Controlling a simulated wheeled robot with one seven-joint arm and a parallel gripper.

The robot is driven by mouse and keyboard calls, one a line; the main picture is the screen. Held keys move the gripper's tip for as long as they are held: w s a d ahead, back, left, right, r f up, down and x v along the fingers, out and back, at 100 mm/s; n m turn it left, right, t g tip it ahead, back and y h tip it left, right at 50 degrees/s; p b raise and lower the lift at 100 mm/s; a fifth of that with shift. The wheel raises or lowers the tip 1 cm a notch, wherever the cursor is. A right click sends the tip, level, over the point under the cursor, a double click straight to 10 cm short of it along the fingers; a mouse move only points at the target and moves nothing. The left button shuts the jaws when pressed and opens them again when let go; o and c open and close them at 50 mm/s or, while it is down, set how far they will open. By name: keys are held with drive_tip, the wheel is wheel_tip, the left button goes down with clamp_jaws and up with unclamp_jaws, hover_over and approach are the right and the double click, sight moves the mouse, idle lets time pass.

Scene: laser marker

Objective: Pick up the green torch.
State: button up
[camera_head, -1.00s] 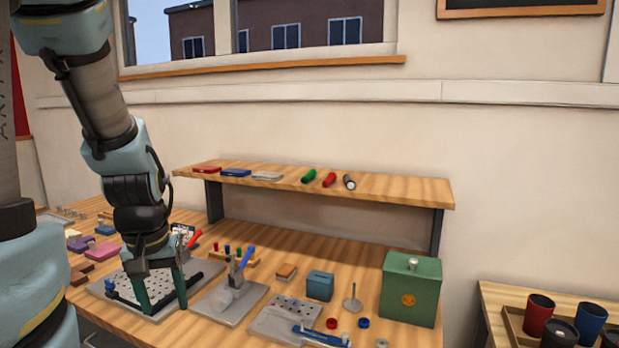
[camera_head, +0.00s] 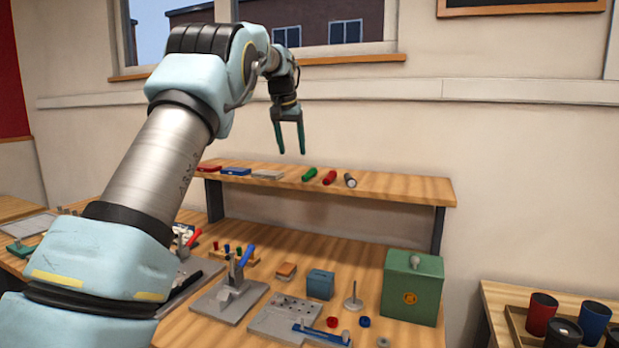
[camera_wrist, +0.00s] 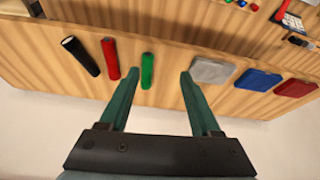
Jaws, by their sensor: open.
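The green torch (camera_head: 309,174) lies on the raised wooden shelf (camera_head: 400,188), left of a red torch (camera_head: 330,177) and a dark torch with a pale end (camera_head: 350,180). My gripper (camera_head: 291,153) points down above the shelf, its two green fingers apart and empty, a little left of the green torch. In the wrist view, the green torch (camera_wrist: 147,70) lies between the lines of the open fingers (camera_wrist: 158,74), closer to the left one. The fingers do not appear to touch it.
Red, blue and grey flat items (camera_head: 237,171) lie on the shelf's left part. The bench below holds a green box (camera_head: 411,290), a clamp fixture (camera_head: 232,290) and small parts. The shelf's right part is bare. A tray of cups (camera_head: 515,315) stands at right.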

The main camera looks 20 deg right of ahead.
drive_tip(key=d, duration=0.3)
drive_tip(key=p, duration=0.1)
hover_over(305, 175)
drive_tip(key=s, duration=0.1)
drive_tip(key=shift+m, duration=0.3)
drive_tip(key=f, duration=0.2)
drive_tip(key=a+f, duration=0.1)
drive_tip(key=f, duration=0.1)
drive_tip(key=shift+p+x, duration=1.25)
drive_tip(key=shift+x, duration=1.3)
clamp_jaws()
